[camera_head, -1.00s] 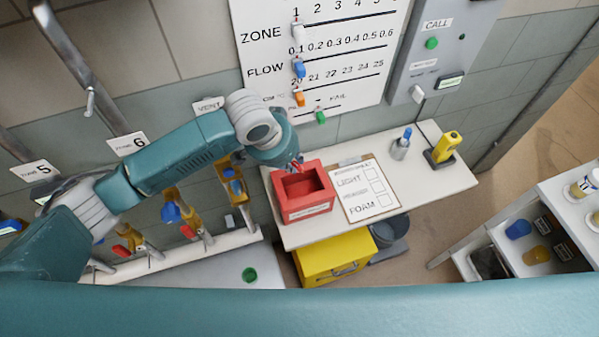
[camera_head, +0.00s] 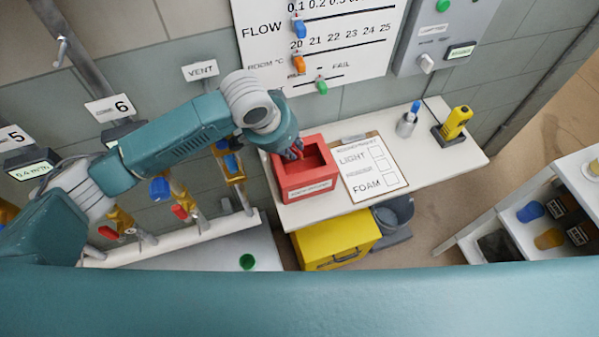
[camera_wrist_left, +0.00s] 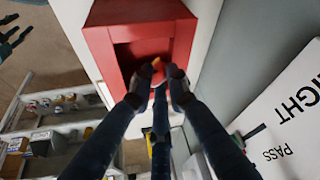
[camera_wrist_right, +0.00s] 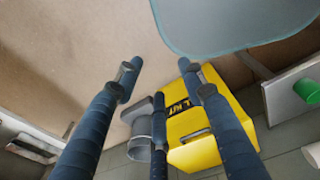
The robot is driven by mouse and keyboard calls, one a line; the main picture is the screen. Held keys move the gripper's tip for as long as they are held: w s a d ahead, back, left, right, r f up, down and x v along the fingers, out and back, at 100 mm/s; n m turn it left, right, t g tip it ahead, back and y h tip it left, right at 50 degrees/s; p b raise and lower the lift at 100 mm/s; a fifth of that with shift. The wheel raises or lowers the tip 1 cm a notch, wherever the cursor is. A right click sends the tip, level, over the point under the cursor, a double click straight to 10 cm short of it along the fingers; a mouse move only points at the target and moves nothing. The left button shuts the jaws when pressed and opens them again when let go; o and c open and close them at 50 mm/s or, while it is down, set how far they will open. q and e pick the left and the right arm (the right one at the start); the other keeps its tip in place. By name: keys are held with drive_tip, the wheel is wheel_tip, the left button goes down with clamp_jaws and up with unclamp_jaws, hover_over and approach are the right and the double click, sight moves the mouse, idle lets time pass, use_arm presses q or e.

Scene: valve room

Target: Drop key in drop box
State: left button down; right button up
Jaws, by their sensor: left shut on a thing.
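The red drop box (camera_head: 308,184) stands on the white shelf, its open top facing up and a label on its front. It fills the top of the left wrist view (camera_wrist_left: 107,45). My left gripper (camera_head: 296,151) is at the box's back left rim, by the opening. Its fingers are shut on a small orange-red piece, the key (camera_wrist_left: 157,64), which shows between the fingertips against the box opening. Most of the key is hidden by the fingers. My right gripper (camera_wrist_right: 158,72) is open and empty, its fingertips apart above the floor. It is out of the head view.
A clipboard (camera_head: 372,165) lies right of the box. A blue-topped container (camera_head: 407,122) and a yellow handheld device (camera_head: 455,122) stand farther right. A yellow case (camera_head: 335,243) and grey bucket (camera_head: 393,214) are below the shelf. Valves and pipes (camera_head: 180,200) are at left.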

use_arm(q)
drive_tip(key=c, duration=1.6)
unclamp_jaws()
drive_tip(key=shift+r, duration=0.15)
drive_tip(key=v, duration=1.2)
drive_tip(key=shift+s, duration=0.1)
use_arm(e)
drive_tip(key=shift+s+d, duration=0.25)
drive_tip(key=shift+s, duration=0.3)
drive_tip(key=shift+s+d, duration=0.2)
drive_tip(key=shift+s, duration=0.35)
